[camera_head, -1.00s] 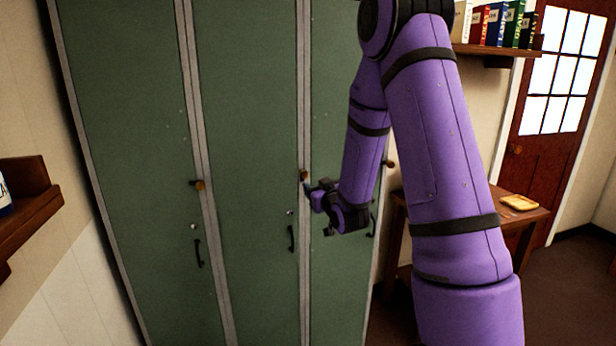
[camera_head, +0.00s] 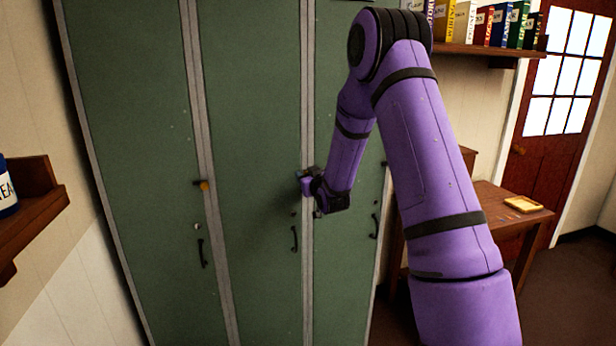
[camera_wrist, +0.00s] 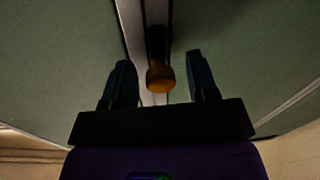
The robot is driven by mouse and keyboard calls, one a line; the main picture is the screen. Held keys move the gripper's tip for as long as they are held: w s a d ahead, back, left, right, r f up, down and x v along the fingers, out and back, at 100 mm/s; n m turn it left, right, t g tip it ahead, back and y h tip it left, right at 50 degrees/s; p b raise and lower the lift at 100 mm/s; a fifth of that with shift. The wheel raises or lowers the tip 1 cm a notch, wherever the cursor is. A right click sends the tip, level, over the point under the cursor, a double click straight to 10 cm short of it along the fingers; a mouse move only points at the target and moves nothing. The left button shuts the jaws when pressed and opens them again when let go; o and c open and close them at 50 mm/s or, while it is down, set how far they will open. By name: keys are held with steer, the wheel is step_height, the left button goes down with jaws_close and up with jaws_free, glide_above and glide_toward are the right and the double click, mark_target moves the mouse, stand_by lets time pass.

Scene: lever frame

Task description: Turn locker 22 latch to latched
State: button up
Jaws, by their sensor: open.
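Green lockers stand side by side, and I cannot read a number on them. In the wrist view, a latch with a dark shaft and an amber, rounded end (camera_wrist: 160,77) stands at the pale strip between two green doors. My gripper (camera_wrist: 158,64) is open, one dark finger on each side of the latch, with gaps showing on both sides. In the head view, my gripper (camera_head: 306,182) is at the strip between the middle door (camera_head: 250,120) and right door (camera_head: 340,110), and hides that latch.
Another latch (camera_head: 203,185) is on the strip to the left. Black pull handles (camera_head: 294,238) sit lower on the doors. A wooden table (camera_head: 500,205) with a yellow tray (camera_head: 523,204) stands to the right. A bookshelf (camera_head: 490,49) is above it, and a shelf (camera_head: 35,200) is at the left.

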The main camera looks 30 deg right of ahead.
steer(key=c, duration=0.9)
steer(key=shift+c, duration=0.2)
steer(key=shift+m, duration=0.4)
steer(key=m, duration=0.3)
steer(key=shift+f+m, duration=0.1)
steer(key=shift+m, duration=0.3)
steer(key=m, duration=0.4)
steer(key=shift+m+t+h, duration=0.3)
steer(key=shift+h, duration=0.1)
steer(key=m, duration=0.5)
steer(key=shift+h, duration=0.3)
steer(key=shift+m+h, duration=0.3)
steer(key=shift+m, duration=2.1)
steer(key=shift+a, duration=0.1)
